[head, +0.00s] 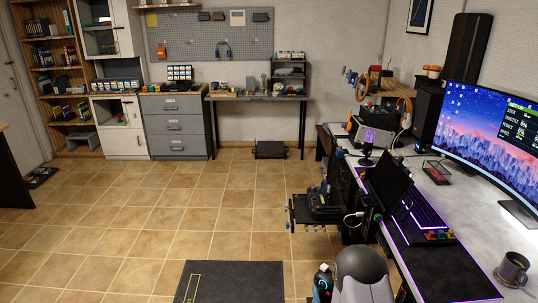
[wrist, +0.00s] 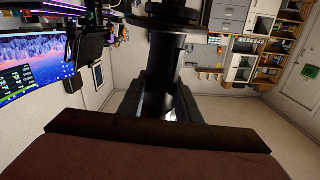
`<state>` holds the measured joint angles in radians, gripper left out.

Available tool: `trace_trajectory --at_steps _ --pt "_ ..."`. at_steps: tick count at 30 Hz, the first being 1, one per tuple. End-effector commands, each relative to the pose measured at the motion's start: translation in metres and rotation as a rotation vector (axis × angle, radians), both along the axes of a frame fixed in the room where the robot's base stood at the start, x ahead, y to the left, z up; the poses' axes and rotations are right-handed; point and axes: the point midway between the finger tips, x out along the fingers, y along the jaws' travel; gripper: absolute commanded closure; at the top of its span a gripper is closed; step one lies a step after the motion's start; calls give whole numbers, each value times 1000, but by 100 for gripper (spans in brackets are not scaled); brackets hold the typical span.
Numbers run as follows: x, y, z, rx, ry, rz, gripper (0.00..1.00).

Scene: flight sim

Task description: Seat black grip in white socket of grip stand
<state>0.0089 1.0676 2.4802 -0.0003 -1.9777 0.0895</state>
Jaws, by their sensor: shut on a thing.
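In the wrist view, my gripper (wrist: 162,110) is shut on a dark upright cylindrical part, which looks like the black grip (wrist: 160,75). Its upper end widens into a dark disc-like part at the top edge of the picture. A wide brown-red block with a black edge fills the bottom of this view and hides what lies behind it. I cannot make out my gripper in the head view. A dark device with a white top and a blue light (head: 323,282) stands at the bottom, left of the chair. I cannot tell whether it is the grip stand, and no white socket is clear.
A desk (head: 435,215) with a curved monitor (head: 490,135) and a lit keyboard (head: 418,212) runs along the right. A black side mount (head: 318,208) juts from it. A dark mat (head: 245,283) lies on open tiled floor.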

Motion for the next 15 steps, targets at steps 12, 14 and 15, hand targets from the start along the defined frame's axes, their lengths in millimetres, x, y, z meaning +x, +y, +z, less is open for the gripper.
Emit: trace_trajectory --at_steps 12,14,15 --pt "1 4 14 0 -3 9 100" --pt "1 4 14 0 -3 9 100" --pt "1 4 14 0 -3 9 100"
